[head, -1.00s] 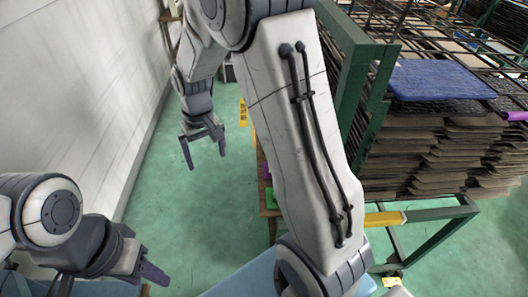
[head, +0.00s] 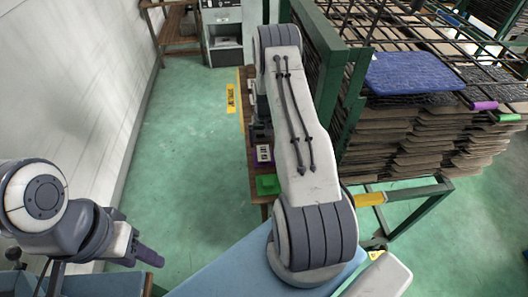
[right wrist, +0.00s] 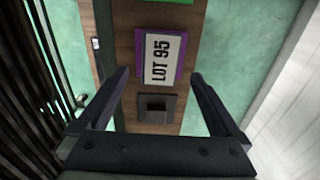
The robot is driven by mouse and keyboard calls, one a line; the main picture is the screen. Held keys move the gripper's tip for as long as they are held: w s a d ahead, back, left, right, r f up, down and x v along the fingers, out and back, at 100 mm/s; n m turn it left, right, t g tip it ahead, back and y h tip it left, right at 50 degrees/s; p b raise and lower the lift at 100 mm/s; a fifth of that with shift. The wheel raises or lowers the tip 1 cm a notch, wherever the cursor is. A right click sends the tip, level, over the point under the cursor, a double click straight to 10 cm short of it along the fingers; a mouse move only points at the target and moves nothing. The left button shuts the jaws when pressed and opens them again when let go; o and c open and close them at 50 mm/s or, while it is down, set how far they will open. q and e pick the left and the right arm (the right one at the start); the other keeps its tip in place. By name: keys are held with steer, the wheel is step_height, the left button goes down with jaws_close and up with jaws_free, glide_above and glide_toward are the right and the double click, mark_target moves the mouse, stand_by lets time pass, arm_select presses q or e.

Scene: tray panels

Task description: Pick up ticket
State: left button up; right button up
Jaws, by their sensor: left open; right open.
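The ticket (right wrist: 162,57), a white card reading "LOT 95" with a purple border, lies on a narrow wooden surface in the right wrist view. In the head view the purple-edged ticket (head: 263,153) shows beside my right upper arm. My right gripper (right wrist: 158,76) is open and empty, its two fingers spread on either side of the ticket's lower part in the picture. The distance between them is unclear. In the head view my right arm mostly hides this gripper. My left gripper (head: 150,260) is open at the lower left, far from the ticket.
A dark block (right wrist: 156,108) sits just below the ticket on the wooden plank (right wrist: 125,60). A green item (head: 267,185) lies nearer me on that plank. A green metal rack (head: 345,90) with stacked brown sheets and a blue pad (head: 415,73) stands right. The green floor at left is clear.

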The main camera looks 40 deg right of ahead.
mark_target(264, 153)
step_height(264, 153, down, 4)
steer(key=p, duration=0.2)
steer(key=shift+r+p, duration=0.1)
steer(key=shift+p, duration=0.3)
steer(key=shift+f, duration=0.55)
steer(key=c, duration=1.3)
steer(key=shift+o, duration=0.2)
steer(key=shift+w+r, duration=0.1)
steer(key=shift+r, duration=0.05)
